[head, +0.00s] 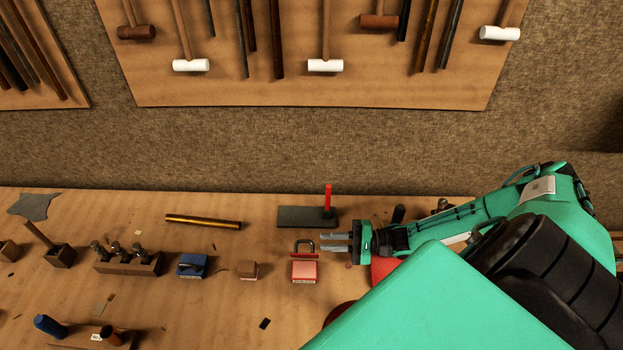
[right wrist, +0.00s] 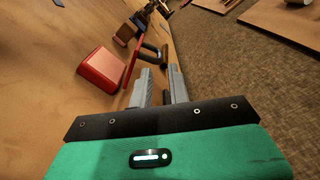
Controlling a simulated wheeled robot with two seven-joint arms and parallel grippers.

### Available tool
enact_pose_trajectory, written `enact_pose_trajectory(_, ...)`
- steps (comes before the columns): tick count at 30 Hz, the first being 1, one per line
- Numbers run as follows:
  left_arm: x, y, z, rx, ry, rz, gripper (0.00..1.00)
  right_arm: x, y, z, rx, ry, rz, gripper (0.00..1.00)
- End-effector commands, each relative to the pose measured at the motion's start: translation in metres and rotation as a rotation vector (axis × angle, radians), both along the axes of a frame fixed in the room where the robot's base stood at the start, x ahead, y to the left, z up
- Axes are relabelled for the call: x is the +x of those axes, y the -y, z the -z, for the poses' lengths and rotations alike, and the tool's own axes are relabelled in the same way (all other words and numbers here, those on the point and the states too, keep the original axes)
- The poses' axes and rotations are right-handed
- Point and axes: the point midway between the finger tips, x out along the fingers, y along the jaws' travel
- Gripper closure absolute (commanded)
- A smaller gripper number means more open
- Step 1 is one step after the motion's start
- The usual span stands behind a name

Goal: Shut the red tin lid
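The red tin (head: 305,272) stands on the bench in the middle of the head view, and on the left in the right wrist view (right wrist: 102,70). Its red lid (head: 305,255) is raised at the tin's back edge, seen nearly edge-on, with a dark arched handle (head: 304,244) on its far side. The lid also shows edge-on in the right wrist view (right wrist: 131,62). My right gripper (head: 325,243) is just right of the handle, its two fingers apart and pointing left. In the right wrist view the handle lies just ahead of the fingertips (right wrist: 159,70); contact is unclear. My left gripper is out of view.
A brown block (head: 248,269) and a blue tin (head: 191,265) stand left of the red tin. Behind is a dark plate (head: 295,216) with a red upright handle (head: 328,198). A brass tube (head: 203,221) lies farther left. A red object (head: 383,268) is partly hidden under my right arm.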

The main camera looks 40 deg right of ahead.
Motion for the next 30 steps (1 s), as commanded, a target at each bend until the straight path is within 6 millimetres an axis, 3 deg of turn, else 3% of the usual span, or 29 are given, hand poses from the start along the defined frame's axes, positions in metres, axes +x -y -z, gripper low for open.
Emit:
enact_pose_trajectory(3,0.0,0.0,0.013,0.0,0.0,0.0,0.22,-0.018,0.021,0.004,-0.002,-0.002,0.001,0.82)
enact_pose_trajectory(10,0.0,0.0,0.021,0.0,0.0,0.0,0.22,-0.037,0.044,0.001,0.0,0.0,0.0,0.82)
enact_pose_trajectory(21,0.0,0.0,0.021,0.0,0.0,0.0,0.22,-0.041,0.049,-0.001,0.0,0.002,0.0,0.82)
enact_pose_trajectory(24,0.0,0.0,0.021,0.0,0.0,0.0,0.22,-0.041,0.049,-0.001,0.0,0.002,0.0,0.69)
enact_pose_trajectory(30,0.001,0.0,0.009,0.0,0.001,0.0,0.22,-0.041,0.048,-0.012,-0.003,0.004,0.0,0.69)
